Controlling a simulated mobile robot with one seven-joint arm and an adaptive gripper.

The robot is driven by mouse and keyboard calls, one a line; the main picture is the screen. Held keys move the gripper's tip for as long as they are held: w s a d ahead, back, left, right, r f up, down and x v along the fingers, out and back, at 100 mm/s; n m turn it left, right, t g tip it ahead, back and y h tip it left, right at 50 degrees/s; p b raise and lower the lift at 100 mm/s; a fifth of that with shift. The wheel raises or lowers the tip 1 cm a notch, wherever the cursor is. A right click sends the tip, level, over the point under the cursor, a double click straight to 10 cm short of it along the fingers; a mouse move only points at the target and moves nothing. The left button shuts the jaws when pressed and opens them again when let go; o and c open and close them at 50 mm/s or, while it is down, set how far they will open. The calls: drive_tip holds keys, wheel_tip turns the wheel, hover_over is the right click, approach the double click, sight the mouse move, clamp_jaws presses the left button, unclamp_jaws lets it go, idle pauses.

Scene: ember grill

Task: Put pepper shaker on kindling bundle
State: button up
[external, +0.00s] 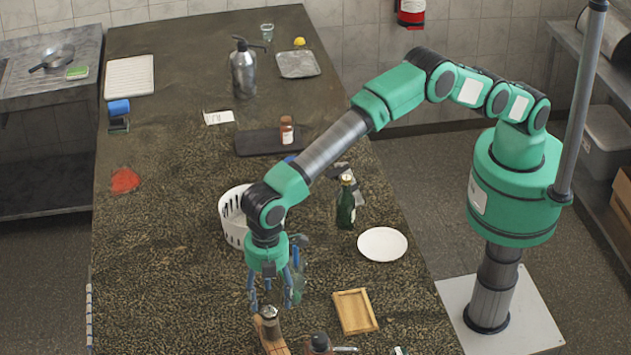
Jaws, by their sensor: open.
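The pepper shaker (270,318), small with a silvery top, is at the near end of the counter, directly below my gripper. It appears to stand upright on the kindling bundle (274,346), a light brown wooden bundle partly cut off by the bottom edge; their exact contact is hard to see. My gripper (271,304) points down with its blue-grey fingers open and spread. Its fingertips are just above or around the shaker's top, and no grasp shows.
Right of the bundle are a dark-topped bottle (319,343) and a wooden frame-like tray (355,312). A white basket (232,229), green bottle (346,205) and white plate (382,244) stand farther back.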

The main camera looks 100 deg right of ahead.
drive_tip(key=shift+r, duration=0.1)
idle(0.3)
drive_tip(key=shift+d+r, duration=0.25)
drive_tip(key=shift+r, duration=0.1)
drive_tip(key=s+d+r+m+t, duration=0.1)
drive_tip(key=s+d+r+m, duration=0.1)
drive_tip(key=s+d+r, duration=0.7)
drive_tip(key=s+d+r+m+t, duration=0.1)
drive_tip(key=s+d+r+m, duration=0.1)
drive_tip(key=d+r, duration=1.1)
drive_tip(key=s+d+r+m+t, duration=0.1)
drive_tip(key=s+d+r, duration=0.45)
drive_tip(key=s, duration=0.35)
drive_tip(key=s+d+r+m, duration=0.2)
drive_tip(key=s+d+r, duration=0.3)
drive_tip(key=s+r, duration=0.25)
drive_tip(key=s+d+f+m+t, duration=0.1)
drive_tip(key=s+d+f, duration=0.1)
drive_tip(key=s, duration=0.7)
drive_tip(key=s+d+f+m, duration=0.1)
drive_tip(key=s+d, duration=0.4)
drive_tip(key=s, duration=0.5)
drive_tip(key=s+d+f+m+t, duration=0.1)
drive_tip(key=s+d+f+m, duration=0.1)
drive_tip(key=s, duration=0.8)
drive_tip(key=shift+d+f+t, duration=0.3)
drive_tip(key=shift+d+f, duration=0.45)
drive_tip(key=shift+d, duration=0.05)
drive_tip(key=shift+s, duration=0.1)
